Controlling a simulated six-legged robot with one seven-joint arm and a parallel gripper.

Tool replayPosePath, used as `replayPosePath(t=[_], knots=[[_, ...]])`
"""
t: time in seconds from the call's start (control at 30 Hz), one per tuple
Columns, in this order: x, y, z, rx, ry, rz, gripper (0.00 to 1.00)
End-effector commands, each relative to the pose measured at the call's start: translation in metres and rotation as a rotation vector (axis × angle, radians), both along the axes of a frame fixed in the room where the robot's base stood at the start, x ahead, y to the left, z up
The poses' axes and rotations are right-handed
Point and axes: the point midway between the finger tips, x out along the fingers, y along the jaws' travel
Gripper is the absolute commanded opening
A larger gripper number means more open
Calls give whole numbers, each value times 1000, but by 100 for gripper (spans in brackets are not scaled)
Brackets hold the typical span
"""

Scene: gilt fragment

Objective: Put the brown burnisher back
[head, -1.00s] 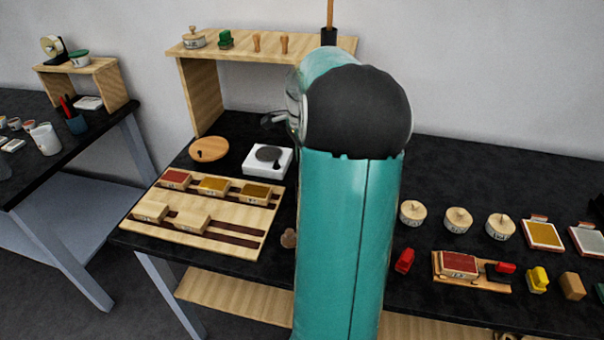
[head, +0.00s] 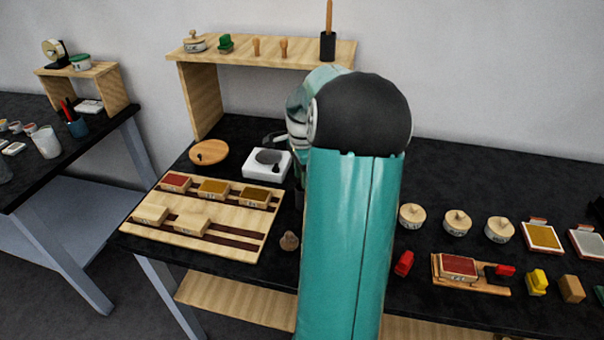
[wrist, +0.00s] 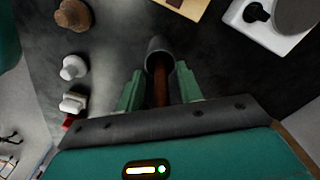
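In the wrist view, a brown rod-like handle (wrist: 161,80) runs between my two green fingers, its far end at a dark grey cup-like piece (wrist: 160,48). It looks like the brown burnisher, but I cannot tell whether the grey piece is its head or a separate holder. My gripper (wrist: 160,72) looks open around the handle, with gaps on both sides. In the head view my arm hides most of the gripper. A dark piece (head: 299,199) shows beside my arm, near the wooden rack.
A slotted wooden rack (head: 165,232) with several small boxes lies left. A white block with a grey disc (head: 267,163) stands behind. A brown knob (head: 289,241) lies in front. The shelf (head: 300,52) carries a black holder (head: 328,46) with a brown stick. Lidded pots (head: 457,222) stand right.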

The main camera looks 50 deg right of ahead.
Motion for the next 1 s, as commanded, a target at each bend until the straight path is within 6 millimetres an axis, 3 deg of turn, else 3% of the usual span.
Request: replayPosePath(t=[0.2, 0.33, 0.73, 1.0], knots=[[0, 0, 2, -1, -1, 0, 36], [1, 0, 14, -3, -2, 0, 36], [1, 0, 96, -4, -2, 1, 36], [0, 0, 123, 0, 0, 1, 36]])
